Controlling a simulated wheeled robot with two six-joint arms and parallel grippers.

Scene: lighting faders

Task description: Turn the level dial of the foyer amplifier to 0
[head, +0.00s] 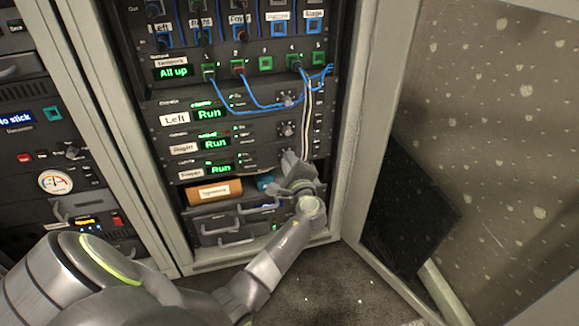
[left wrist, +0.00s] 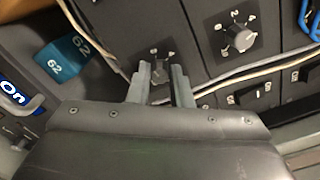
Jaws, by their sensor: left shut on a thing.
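The foyer amplifier (head: 220,168) is the lowest of three labelled amplifiers in the open rack; its green display reads Run. My right gripper is in neither view.
Another dial (left wrist: 239,38) with a numbered scale is close by. Pale cables (left wrist: 262,66) run past the fingers. Blue cables (head: 262,104) hang above. An orange-brown labelled roll (head: 214,190) lies below the amplifier. The open rack door (head: 365,120) stands at the right.

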